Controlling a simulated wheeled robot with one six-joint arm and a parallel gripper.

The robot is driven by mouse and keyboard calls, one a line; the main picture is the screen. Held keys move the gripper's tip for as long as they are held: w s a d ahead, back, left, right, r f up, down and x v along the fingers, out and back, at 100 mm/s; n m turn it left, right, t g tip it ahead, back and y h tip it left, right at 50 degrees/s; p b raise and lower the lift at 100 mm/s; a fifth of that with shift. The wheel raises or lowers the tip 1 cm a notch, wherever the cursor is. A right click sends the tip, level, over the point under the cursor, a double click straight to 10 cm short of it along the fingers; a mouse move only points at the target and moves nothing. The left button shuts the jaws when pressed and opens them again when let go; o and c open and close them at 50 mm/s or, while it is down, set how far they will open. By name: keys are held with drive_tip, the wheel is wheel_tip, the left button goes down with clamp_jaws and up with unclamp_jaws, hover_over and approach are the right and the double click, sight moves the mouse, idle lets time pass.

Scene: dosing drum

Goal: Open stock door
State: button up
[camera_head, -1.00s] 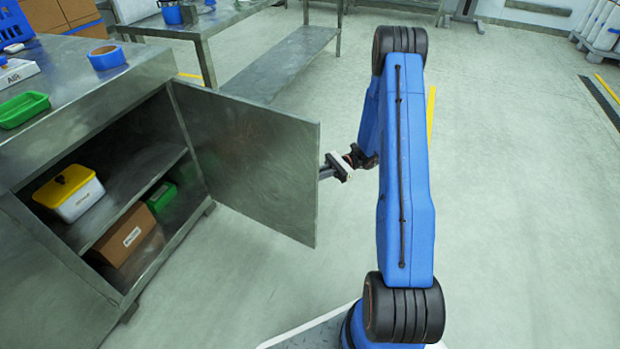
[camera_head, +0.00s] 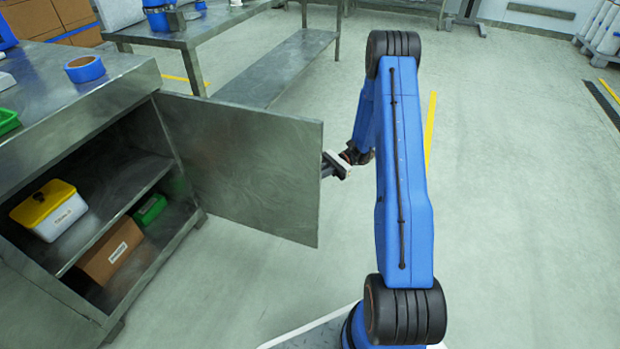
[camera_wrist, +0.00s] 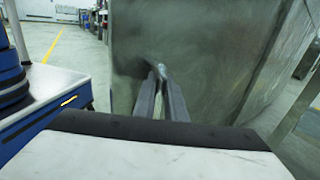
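The stock door (camera_head: 245,165) is a grey metal panel. It stands wide open from the low cabinet, its inner face showing in the head view. My gripper (camera_head: 328,165) is at the door's free edge, its fingertips hidden behind the panel. In the wrist view, the outer face of the door (camera_wrist: 215,60) fills the middle. The two fingers of my gripper (camera_wrist: 161,85) reach to it and lie close on either side of a small silver handle (camera_wrist: 161,70). The gripper looks shut on this handle.
Inside the cabinet are a white box with a yellow lid (camera_head: 50,210), a cardboard box (camera_head: 110,250) and a green box (camera_head: 150,210). Blue tape (camera_head: 84,68) lies on the cabinet top. A steel table (camera_head: 200,35) stands behind. The floor right of my arm is clear.

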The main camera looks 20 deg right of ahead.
drive_tip(key=shift+o, duration=0.7)
drive_tip(key=shift+s+d, duration=0.1)
drive_tip(key=w+d, duration=0.3)
drive_tip(key=d, duration=1.4)
drive_tip(key=shift+w, duration=0.15)
drive_tip(key=shift+d, duration=0.15)
